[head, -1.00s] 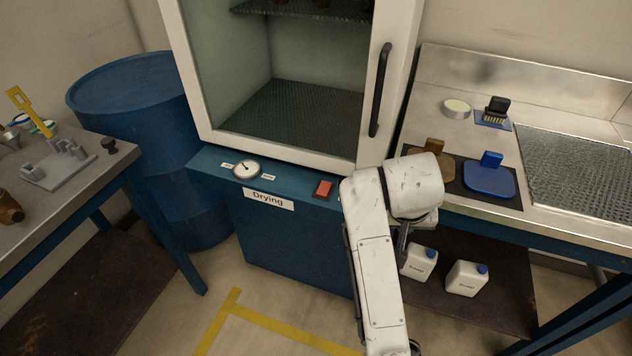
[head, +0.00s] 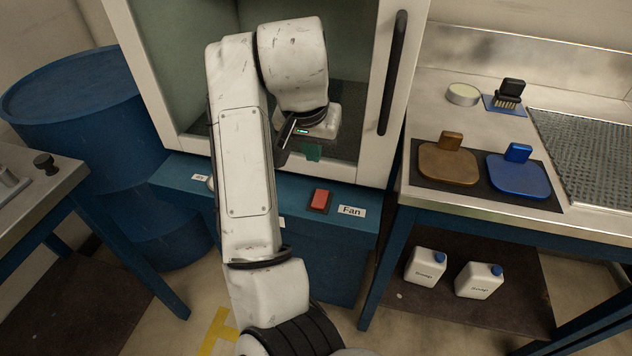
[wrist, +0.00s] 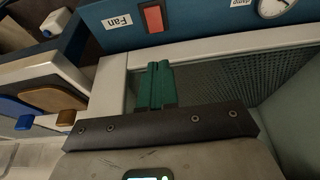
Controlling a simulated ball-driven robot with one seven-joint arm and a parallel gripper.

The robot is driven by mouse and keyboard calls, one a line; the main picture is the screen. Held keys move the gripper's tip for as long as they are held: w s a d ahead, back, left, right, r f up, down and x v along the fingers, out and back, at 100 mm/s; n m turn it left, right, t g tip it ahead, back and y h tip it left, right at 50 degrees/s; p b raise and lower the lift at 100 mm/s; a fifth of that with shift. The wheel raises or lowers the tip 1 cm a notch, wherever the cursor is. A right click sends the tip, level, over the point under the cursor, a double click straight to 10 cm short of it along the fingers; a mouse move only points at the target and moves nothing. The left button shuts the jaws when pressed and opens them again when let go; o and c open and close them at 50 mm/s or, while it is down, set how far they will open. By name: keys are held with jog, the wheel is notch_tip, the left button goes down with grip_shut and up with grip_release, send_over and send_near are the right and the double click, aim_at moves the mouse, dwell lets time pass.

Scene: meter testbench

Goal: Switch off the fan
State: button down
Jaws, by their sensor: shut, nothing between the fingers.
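The fan switch (head: 320,199) is a red rocker on the blue front ledge of the drying cabinet, left of the "Fan" label (head: 351,211). It also shows in the wrist view (wrist: 152,17) at the top, beside the upside-down "Fan" label (wrist: 119,22). My gripper (head: 313,153) has green fingertips and is in front of the cabinet window, above the switch in the picture. In the wrist view, its green fingers (wrist: 154,84) are shut together, empty and apart from the switch. Which side of the rocker is pressed cannot be told.
The cabinet door has a dark vertical handle (head: 393,72) right of my gripper. My arm hides most of the dial, which shows in the wrist view (wrist: 275,6). A steel bench (head: 410,195) at right holds brown and blue paddles. A blue barrel (head: 85,110) stands at left.

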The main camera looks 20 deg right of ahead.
aim_at(318, 196)
jog(key=shift+w+f, duration=0.1)
jog(key=shift+f, duration=0.05)
jog(key=x, duration=0.4)
jog(key=b+x, duration=0.1)
jog(key=x, duration=0.8)
jog(key=shift+s+a+f+b, duration=0.1)
jog(key=shift+s+f+b, duration=0.15)
jog(key=shift+f, duration=0.2)
jog(key=shift+w+f, duration=0.1)
jog(key=shift+f, duration=0.05)
jog(key=shift+s+a+p, duration=0.45)
jog(key=shift+s+p, duration=0.2)
jog(key=shift+p, duration=0.1)
jog(key=shift+r, duration=0.2)
